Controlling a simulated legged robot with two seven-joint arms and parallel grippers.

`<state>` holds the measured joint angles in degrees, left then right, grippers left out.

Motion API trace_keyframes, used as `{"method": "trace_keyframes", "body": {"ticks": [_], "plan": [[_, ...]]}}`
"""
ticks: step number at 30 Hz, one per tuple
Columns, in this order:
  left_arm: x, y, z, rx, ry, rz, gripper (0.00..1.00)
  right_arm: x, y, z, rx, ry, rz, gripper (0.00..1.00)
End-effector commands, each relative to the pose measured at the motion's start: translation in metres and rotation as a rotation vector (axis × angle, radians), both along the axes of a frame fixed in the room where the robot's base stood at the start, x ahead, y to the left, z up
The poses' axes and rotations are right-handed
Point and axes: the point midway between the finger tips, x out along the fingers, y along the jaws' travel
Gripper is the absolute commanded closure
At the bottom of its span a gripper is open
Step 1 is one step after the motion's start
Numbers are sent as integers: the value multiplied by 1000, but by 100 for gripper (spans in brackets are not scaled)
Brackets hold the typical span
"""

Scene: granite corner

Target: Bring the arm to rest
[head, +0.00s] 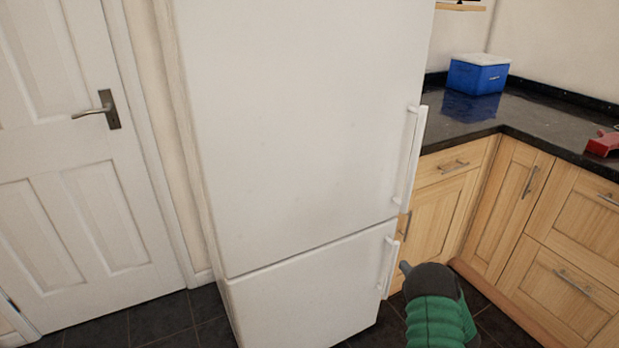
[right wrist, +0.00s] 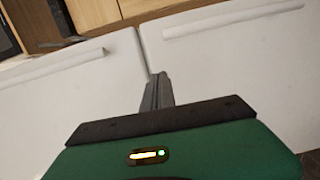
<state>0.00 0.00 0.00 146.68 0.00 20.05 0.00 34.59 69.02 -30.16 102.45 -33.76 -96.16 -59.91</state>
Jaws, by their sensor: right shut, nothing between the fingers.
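My right gripper (head: 404,268) is at the lower right of the head view, in front of the fridge's lower handle and the wooden cabinets. Its green and dark housing hides most of it. In the right wrist view its fingers (right wrist: 157,92) are together and empty, pointing at the white fridge. The white fridge (head: 300,120) stands in the middle with both doors shut. Its upper handle (head: 411,158) and lower handle (head: 389,262) are on the right edge. I cannot tell the exact gap between the gripper and the lower handle. My left gripper is not in view.
A black countertop (head: 460,125) over wooden cabinets (head: 510,195) fills the right corner. A blue box with a white lid (head: 478,76) and a red object (head: 603,143) stand on it. A shut white door (head: 60,180) is on the left. Dark floor tiles (head: 165,318) show below.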

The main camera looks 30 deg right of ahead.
Motion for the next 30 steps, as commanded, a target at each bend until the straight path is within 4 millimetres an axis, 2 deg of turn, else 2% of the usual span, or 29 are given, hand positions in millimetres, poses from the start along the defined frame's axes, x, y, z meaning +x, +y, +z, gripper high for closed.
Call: {"method": "trace_keyframes", "body": {"ticks": [3,5,6,8,10,12,15,18,21,26,27,30], "plan": [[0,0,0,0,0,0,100,27,7,17,127,34,-86,100],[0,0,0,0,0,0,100,45,21,26,266,75,-167,100],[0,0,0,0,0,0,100,54,38,30,384,110,-227,100],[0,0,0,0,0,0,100,60,74,32,577,179,-316,100],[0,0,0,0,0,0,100,53,130,31,796,279,-413,100],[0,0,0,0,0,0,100,32,189,26,981,396,-505,100],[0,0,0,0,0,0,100,-6,255,21,1149,541,-612,100],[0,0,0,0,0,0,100,-47,304,19,1243,665,-703,100],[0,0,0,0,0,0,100,-87,342,19,1299,770,-786,100],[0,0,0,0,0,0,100,-153,388,22,1336,917,-917,100],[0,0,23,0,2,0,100,-156,389,44,1339,923,-930,100],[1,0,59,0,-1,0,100,-154,388,79,1338,921,-931,100]]}}
